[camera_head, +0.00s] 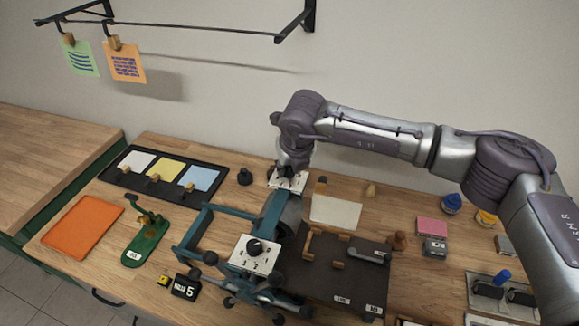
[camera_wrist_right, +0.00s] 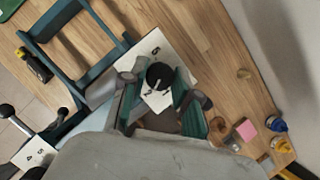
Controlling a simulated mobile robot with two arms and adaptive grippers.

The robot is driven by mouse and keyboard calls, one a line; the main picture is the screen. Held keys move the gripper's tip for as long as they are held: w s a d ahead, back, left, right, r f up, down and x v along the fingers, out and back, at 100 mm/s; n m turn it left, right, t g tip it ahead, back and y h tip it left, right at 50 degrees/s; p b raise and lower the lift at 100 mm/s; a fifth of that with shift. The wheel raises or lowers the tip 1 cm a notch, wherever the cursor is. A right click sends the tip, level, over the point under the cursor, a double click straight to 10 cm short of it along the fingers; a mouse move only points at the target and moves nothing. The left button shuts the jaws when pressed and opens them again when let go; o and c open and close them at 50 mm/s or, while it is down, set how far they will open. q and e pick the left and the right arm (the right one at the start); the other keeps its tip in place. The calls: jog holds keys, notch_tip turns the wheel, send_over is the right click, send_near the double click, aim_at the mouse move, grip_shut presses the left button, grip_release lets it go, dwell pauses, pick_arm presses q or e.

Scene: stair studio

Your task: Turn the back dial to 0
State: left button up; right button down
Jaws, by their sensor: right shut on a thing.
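The back dial is a black knob (camera_wrist_right: 159,75) on a white plate with printed numbers; the plate (camera_head: 275,182) shows behind the teal press in the head view. My right gripper (camera_head: 290,172) comes down over it from above and hides most of the knob there. In the wrist view the right gripper's fingers are on either side of the knob, shut on it. A white pointer line shows on the knob, but I cannot tell which number it points to. A second dial (camera_head: 254,247) on a white plate stands nearer the front. My left gripper is not in view.
The teal press frame (camera_head: 205,225) stands in front of the back dial. A dark board (camera_head: 325,283) with wooden pieces lies to its right. A black tray (camera_head: 130,180) with coloured cards is at left. My right arm crosses above the bench's right side.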

jog(key=shift+f+n+b, duration=0.15)
jog(key=shift+n+b, duration=0.15)
jog(key=shift+b, duration=0.35)
jog(key=n+y+b, duration=0.1)
jog(key=n+b, duration=0.1)
jog(key=b, duration=0.2)
jog(key=n+g+y+b, duration=0.1)
jog(key=n+b, duration=0.2)
jog(key=b, duration=0.1)
jog(key=shift+w+d+n, duration=0.1)
jog(key=shift+w+n, duration=0.05)
jog(key=shift+n, duration=0.15)
jog(key=shift+n+g+b, duration=0.3)
jog(key=shift+n+b, duration=0.2)
jog(key=shift+n, duration=0.3)
jog(key=n+g+y, duration=0.1)
jog(key=n, duration=0.1)
jog(key=shift+w+n+b, duration=0.1)
jog(key=shift+n+b, duration=0.3)
jog(key=n, duration=0.1)
jog(key=n+g, duration=0.1)
jog(key=shift+r+n, duration=0.25)
jog(key=shift+n, duration=0.15)
jog(key=n+g, duration=0.1)
jog(key=n, duration=0.1)
jog(key=shift+w+n, duration=0.1)
jog(key=shift+n, duration=0.2)
jog(key=shift+n+g+p, duration=0.75)
jog(key=shift+n+g, duration=0.05)
jog(key=shift+n, duration=1)
